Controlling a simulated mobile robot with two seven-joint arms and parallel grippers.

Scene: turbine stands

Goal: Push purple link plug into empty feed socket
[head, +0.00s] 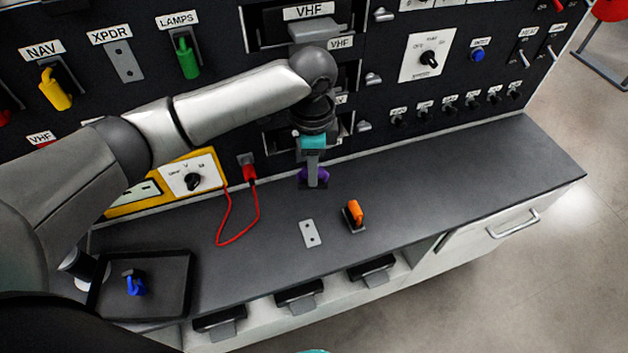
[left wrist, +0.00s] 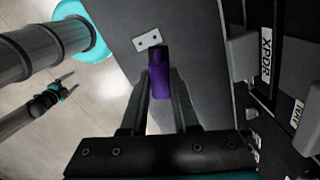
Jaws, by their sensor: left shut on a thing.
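My left gripper (head: 313,180) is over the bench near the panel, shut on the purple link plug (head: 316,184). In the left wrist view the purple plug (left wrist: 160,78) sits between the two fingers of the left gripper (left wrist: 160,95). The plug appears over or close to the bench top, apart from the panel; I cannot tell if it touches the bench.
Yellow (head: 55,90) and green (head: 187,58) plugs sit under NAV and LAMPS; a grey plate (head: 126,62) covers XPDR. A red plug (head: 249,173) trails a cable. A loose plate (head: 310,233) and orange item (head: 354,212) lie on the bench (head: 440,190). A tray (head: 178,275) holds a blue piece (head: 136,284).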

